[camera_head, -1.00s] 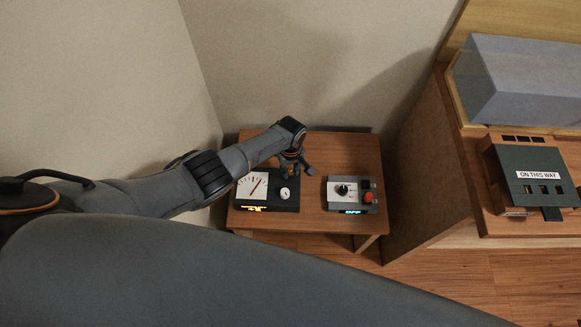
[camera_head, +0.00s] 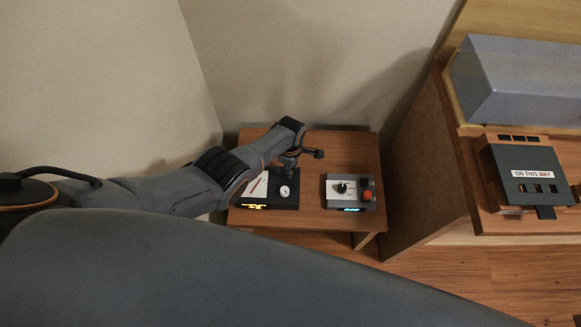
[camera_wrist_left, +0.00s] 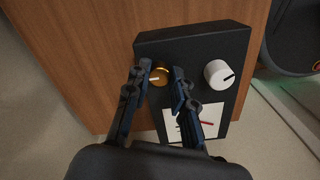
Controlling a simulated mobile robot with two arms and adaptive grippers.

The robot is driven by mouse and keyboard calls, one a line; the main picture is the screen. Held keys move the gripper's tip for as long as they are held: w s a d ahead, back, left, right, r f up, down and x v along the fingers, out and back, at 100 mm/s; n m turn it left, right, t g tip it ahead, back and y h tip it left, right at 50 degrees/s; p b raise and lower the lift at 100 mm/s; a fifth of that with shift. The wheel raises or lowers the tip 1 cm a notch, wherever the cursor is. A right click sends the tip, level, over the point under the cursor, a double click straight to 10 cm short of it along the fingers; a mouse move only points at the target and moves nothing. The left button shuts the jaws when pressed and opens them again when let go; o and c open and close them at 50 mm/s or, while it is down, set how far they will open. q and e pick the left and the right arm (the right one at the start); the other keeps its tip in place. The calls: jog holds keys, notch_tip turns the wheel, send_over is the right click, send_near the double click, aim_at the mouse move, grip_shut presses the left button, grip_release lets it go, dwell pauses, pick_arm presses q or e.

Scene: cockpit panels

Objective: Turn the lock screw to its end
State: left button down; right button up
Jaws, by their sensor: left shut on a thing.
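The lock screw is a small brass knob with a pale mark (camera_wrist_left: 159,77) on the dark panel box (camera_wrist_left: 196,42); my gripper hides it in the head view. My left gripper (camera_wrist_left: 160,71) is shut on the lock screw, one finger on each side. In the head view my left gripper (camera_head: 289,171) points down at the back of the same panel box (camera_head: 287,203). The panel also has a white knob (camera_wrist_left: 218,74) and a white dial with a red needle (camera_wrist_left: 190,124). My right gripper is not in view.
The panel stands on a small wooden table (camera_head: 310,219). A second box with a black knob and red button (camera_head: 367,196) is to its right. A wooden cabinet with an "ON THIS WAY" unit (camera_head: 531,174) is farther right. Walls stand left and behind.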

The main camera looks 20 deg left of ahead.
pick_arm(q)
jog(key=shift+a, duration=0.1)
dwell(0.4)
jog(key=c, duration=1.1)
grip_release()
jog(key=shift+r, duration=0.1)
jog(key=shift+w+r, duration=0.1)
jog(key=shift+r, duration=0.8)
notch_tip(320, 180, up, 10)
